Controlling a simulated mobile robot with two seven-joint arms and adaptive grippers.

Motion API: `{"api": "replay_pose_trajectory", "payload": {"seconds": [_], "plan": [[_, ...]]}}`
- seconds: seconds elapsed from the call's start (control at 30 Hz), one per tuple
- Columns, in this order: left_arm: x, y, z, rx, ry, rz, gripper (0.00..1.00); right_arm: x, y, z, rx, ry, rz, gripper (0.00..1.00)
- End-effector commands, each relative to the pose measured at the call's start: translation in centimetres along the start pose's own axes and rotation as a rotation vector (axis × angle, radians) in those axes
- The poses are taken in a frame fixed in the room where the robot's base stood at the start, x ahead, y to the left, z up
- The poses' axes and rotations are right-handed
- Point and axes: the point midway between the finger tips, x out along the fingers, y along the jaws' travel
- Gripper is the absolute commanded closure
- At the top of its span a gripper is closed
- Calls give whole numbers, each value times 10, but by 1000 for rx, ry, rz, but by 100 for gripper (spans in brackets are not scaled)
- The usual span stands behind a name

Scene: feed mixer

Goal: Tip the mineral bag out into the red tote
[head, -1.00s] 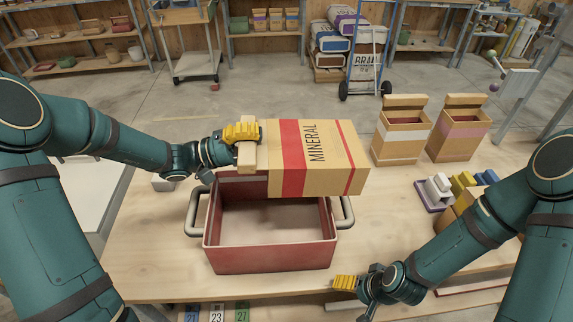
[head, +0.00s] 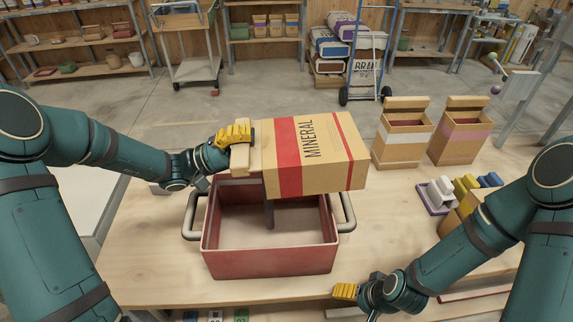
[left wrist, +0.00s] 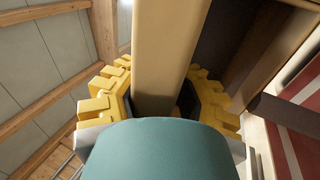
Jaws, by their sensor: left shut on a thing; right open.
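The mineral bag (head: 330,165), tan with a red band, lies on its side, slightly tilted, above the red tote (head: 270,262). My left gripper (head: 236,148) is shut on the pale block-like part at the bag's left end; this part runs between the yellow fingers in the left wrist view (left wrist: 162,60). A dark vertical strip (head: 269,208), which looks like a falling stream, runs from below the bag's left end into the tote. The tote's far inside is partly hidden by the bag. My right gripper (head: 345,291) is open and empty near the table's front edge, right of the tote.
Two open tan boxes, one with a white band (head: 401,148) and one with a pink band (head: 460,148), stand at the back right. A tray with pale blocks (head: 438,195) and yellow and blue pieces is near my right arm. The table (head: 140,255) left of the tote is clear.

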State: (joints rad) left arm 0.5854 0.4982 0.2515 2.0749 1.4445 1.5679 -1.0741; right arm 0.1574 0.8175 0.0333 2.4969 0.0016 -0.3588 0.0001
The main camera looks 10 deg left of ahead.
Motion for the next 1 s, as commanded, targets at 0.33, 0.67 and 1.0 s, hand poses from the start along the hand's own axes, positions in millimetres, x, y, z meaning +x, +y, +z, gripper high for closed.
{"api": "replay_pose_trajectory", "payload": {"seconds": [0.33, 0.67, 1.0], "plan": [[-9, -1, 0, 1, -1, 100, 100, 15, 6, 2, 0, 0, 0, 18], [-14, 2, 0, 1, -2, 166, 100, 20, 8, 3, 0, 0, 0, 18], [-14, 2, 0, 2, -2, 165, 100, 20, 8, 3, 0, -2, 0, 18]]}}
